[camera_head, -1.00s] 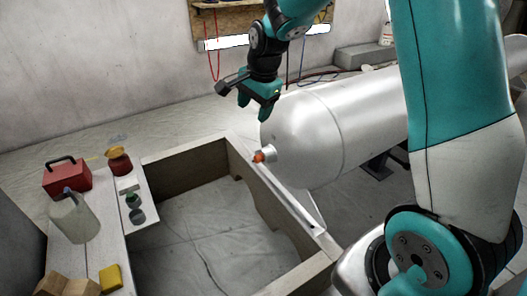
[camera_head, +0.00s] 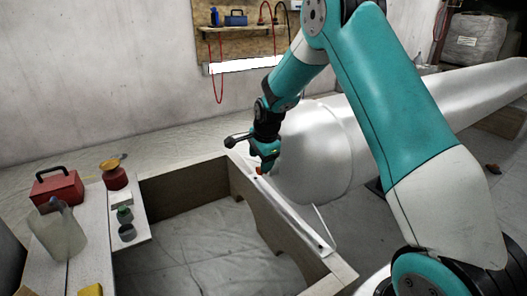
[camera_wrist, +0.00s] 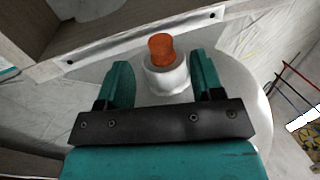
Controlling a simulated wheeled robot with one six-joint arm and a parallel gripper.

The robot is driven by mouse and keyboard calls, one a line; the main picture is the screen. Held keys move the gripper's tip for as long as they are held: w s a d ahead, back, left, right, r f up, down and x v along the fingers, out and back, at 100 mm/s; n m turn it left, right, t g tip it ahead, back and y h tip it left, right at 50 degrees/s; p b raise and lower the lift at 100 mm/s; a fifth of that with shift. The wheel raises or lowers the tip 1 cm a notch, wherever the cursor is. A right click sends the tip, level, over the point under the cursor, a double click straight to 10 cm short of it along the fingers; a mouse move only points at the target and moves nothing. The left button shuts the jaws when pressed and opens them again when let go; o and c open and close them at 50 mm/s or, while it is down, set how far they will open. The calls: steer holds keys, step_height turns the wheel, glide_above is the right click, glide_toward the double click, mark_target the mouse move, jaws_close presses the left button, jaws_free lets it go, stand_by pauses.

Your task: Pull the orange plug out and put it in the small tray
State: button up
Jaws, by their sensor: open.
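The orange plug (camera_wrist: 161,47) sits in a white collar (camera_wrist: 167,76) on the rounded end of a large silver tank (camera_head: 312,158). In the head view, the plug (camera_head: 260,171) shows just below my gripper (camera_head: 265,155), which partly covers the collar. In the wrist view, my gripper (camera_wrist: 160,78) is open, with one teal finger on each side of the collar. The plug's top stands beyond the fingertips, and I see no finger closed on it. A small pale tray-like piece (camera_head: 121,198) lies on the white bench at left; I cannot tell surely that it is the small tray.
The white bench (camera_head: 90,255) also holds a red toolbox (camera_head: 57,188), a cloudy jug (camera_head: 58,232), a red-orange container (camera_head: 114,176), a green-topped item (camera_head: 125,214) and a yellow block (camera_head: 90,290). A wooden frame (camera_head: 195,180) stands between bench and tank, with an open middle.

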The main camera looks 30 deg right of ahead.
mark_target(258, 169)
steer(key=b+x, duration=0.1)
steer(key=x, duration=0.4)
jaws_close()
stand_by(0.3)
steer(key=shift+a, duration=0.15)
steer(key=shift+a+p, duration=0.45)
steer(key=shift+a, duration=1.9)
steer(key=shift+a, duration=0.2)
steer(key=a+p, duration=0.1)
steer(key=a, duration=0.2)
steer(key=shift+a, duration=0.3)
